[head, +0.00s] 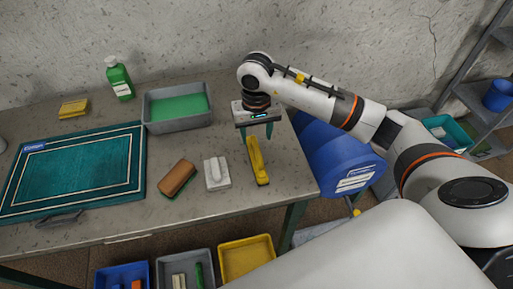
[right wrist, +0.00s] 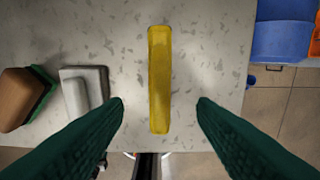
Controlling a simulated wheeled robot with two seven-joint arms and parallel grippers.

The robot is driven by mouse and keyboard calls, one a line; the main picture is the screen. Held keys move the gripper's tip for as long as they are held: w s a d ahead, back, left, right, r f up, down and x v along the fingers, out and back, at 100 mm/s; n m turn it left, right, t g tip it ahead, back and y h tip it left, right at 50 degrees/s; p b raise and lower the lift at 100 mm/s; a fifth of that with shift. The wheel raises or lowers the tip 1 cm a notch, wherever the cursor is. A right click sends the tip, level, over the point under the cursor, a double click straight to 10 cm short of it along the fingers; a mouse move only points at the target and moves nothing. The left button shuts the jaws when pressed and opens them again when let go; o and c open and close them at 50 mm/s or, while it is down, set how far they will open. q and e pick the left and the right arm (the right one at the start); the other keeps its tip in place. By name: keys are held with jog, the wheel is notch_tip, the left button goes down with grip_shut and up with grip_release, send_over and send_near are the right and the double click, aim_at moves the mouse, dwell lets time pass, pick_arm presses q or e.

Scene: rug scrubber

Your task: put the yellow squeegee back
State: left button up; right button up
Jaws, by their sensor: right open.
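The yellow squeegee (head: 257,162) lies on the table near its right end. In the right wrist view the yellow squeegee (right wrist: 159,80) lies lengthwise between the two green fingers, touching neither. My right gripper (head: 257,140) is open and empty above it; its fingertips also show in the right wrist view (right wrist: 160,107). A yellow bin (head: 246,259) stands on the floor in front of the table. My left gripper is not in view.
A white block with a handle (head: 217,174) and a brown brush (head: 177,178) lie left of the squeegee. A grey tray of green liquid (head: 149,118), a green bottle (head: 119,79) and a teal rug (head: 30,202) are further left. A blue barrel (head: 338,160) stands beyond the right edge.

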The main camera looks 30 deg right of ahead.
aim_at(256, 146)
jog(key=shift+r+b, duration=0.3)
jog(key=shift+r, duration=1.6)
